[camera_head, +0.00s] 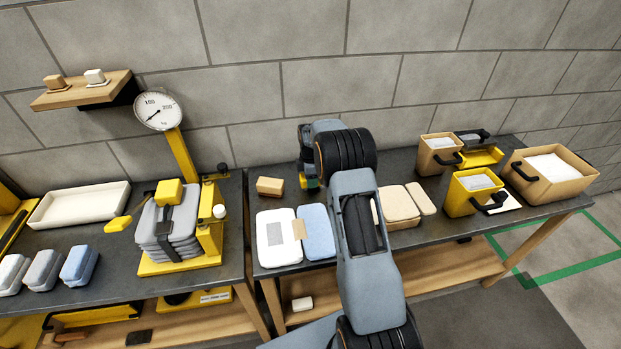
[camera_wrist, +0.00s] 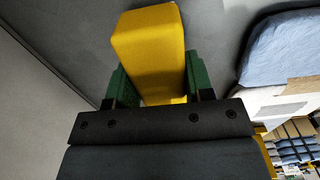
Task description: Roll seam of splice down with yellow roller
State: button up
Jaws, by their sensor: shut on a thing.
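My gripper (camera_head: 309,178) is at the back of the right-hand bench, behind the pads and mostly hidden by my wrist in the head view. In the wrist view, its green fingers (camera_wrist: 156,78) are shut on a yellow block-like piece, apparently the yellow roller (camera_wrist: 148,38). A white pad (camera_head: 275,245) and a blue pad (camera_head: 318,241) lie side by side in front of it. A small tan patch (camera_head: 299,229) bridges their seam. The blue pad (camera_wrist: 285,48) and the patch (camera_wrist: 283,112) show at the right of the wrist view, apart from the roller.
A tan block (camera_head: 270,186) sits left of my gripper. Tan pads (camera_head: 399,203) lie right of my arm. Bins, one yellow (camera_head: 458,196), stand farther right. A dial scale (camera_head: 158,109) and a strapped grey stack (camera_head: 166,232) stand on the left bench. The wall is close behind.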

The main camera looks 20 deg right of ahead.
jog(key=shift+r+p, duration=1.6)
jog(key=shift+r, duration=1.3)
